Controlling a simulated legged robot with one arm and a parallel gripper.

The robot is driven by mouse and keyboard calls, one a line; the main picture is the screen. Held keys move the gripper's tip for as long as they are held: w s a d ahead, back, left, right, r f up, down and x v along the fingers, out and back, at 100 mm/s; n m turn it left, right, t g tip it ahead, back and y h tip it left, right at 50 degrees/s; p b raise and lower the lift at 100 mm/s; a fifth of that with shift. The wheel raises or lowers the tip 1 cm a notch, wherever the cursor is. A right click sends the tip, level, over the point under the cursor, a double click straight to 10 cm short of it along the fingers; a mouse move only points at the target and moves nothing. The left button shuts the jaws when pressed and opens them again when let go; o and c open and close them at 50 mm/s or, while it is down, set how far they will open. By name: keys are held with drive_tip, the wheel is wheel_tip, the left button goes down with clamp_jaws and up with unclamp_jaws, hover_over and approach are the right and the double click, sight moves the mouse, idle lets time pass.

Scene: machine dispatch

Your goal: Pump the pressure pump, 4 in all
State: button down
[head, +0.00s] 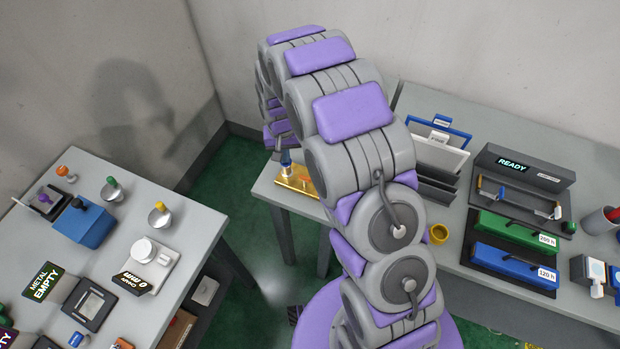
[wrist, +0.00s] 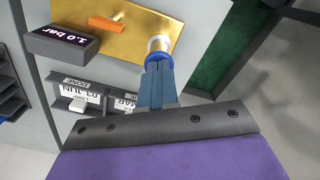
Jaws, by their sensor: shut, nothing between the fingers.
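The pressure pump is a gold plate (wrist: 95,30) with an orange bar (wrist: 107,23) and a white post with a blue ring (wrist: 157,47). A dark display (wrist: 62,41) beside it reads "1.0 bar". In the head view the gold plate (head: 298,181) lies at the left end of the right-hand table, partly hidden by my arm. My gripper (wrist: 156,66) is shut and empty, its blue fingertips at the post's blue ring; I cannot tell whether they touch. It also shows in the head view (head: 286,160), just above the plate.
White label cards (wrist: 78,97) in a dark holder stand near the plate. A left table (head: 190,235) carries knobs and displays.

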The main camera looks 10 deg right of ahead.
drive_tip(key=shift+r, duration=0.1)
drive_tip(key=shift+r+p, duration=0.55)
drive_tip(key=shift+r, duration=1.55)
drive_tip(key=shift+f, duration=0.15)
drive_tip(key=shift+f+b, duration=0.4)
drive_tip(key=shift+f, duration=1.7)
drive_tip(key=shift+r, duration=0.15)
drive_tip(key=shift+r+p, duration=0.55)
drive_tip(key=shift+r, duration=1.55)
drive_tip(key=shift+f, duration=0.15)
